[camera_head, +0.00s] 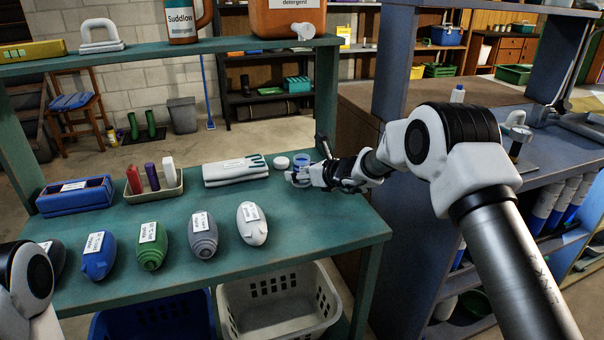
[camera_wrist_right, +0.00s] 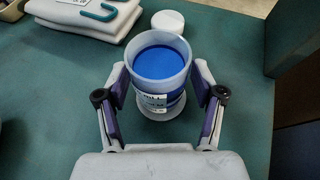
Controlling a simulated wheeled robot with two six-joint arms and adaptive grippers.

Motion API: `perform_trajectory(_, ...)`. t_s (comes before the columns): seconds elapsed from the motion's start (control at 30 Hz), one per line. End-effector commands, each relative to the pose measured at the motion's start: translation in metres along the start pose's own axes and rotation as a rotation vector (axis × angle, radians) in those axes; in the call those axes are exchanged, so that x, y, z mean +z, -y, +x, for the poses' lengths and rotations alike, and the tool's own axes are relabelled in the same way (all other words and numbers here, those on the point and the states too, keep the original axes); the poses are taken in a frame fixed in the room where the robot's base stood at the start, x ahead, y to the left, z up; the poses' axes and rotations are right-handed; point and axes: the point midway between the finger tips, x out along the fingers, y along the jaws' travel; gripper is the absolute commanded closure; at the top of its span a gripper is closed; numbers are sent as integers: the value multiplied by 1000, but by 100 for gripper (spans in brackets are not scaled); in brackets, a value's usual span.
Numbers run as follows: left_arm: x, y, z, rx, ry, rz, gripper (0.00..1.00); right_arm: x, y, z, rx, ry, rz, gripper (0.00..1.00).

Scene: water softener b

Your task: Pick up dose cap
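The dose cap looks to be the small cup (camera_wrist_right: 160,65) with a pale rim, blue inside and a printed label, in the right wrist view. It stands upright near the far right corner of the table, and its blue top shows in the head view (camera_head: 301,160). My right gripper (camera_wrist_right: 160,84) has one finger on each side of it; in the head view the gripper (camera_head: 298,177) is at the cup. Whether the pads touch the cup or stand just clear, I cannot tell. My left gripper is out of view; only part of my left arm shows at lower left.
A white round lid (camera_wrist_right: 168,21) lies just behind the cup. A tray (camera_head: 154,191) of coloured sticks and several labelled bottles (camera_head: 203,236) occupy the table (camera_head: 330,235). A shelf (camera_head: 150,52) spans above its back.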

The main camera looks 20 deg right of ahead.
Motion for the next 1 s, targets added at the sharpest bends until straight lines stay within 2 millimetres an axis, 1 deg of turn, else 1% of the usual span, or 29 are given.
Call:
perform_trajectory(0.03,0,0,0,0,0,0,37,0,0,0,0,0,0,57)
perform_trajectory(0.07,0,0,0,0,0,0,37,0,0,0,0,0,0,67)
perform_trajectory(0.1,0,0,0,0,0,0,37,0,0,0,0,0,0,82)
perform_trajectory(0.13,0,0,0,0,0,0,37,0,0,0,0,0,0,92)
perform_trajectory(0.17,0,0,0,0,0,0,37,0,0,0,0,0,0,96)
perform_trajectory(0.47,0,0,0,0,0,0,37,0,0,0,0,0,0,97)
perform_trajectory(0.57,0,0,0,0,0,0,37,4,0,-2,0,0,0,97)
perform_trajectory(0.67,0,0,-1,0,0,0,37,11,0,-5,0,1,-1,97)
perform_trajectory(0.83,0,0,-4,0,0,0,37,33,0,-14,-1,2,-2,97)
perform_trajectory(0.87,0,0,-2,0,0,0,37,33,0,-16,0,1,0,97)
perform_trajectory(0.93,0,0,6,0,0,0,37,26,-5,-27,0,-1,3,97)
perform_trajectory(1.0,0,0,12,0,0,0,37,21,-12,-41,0,0,4,97)
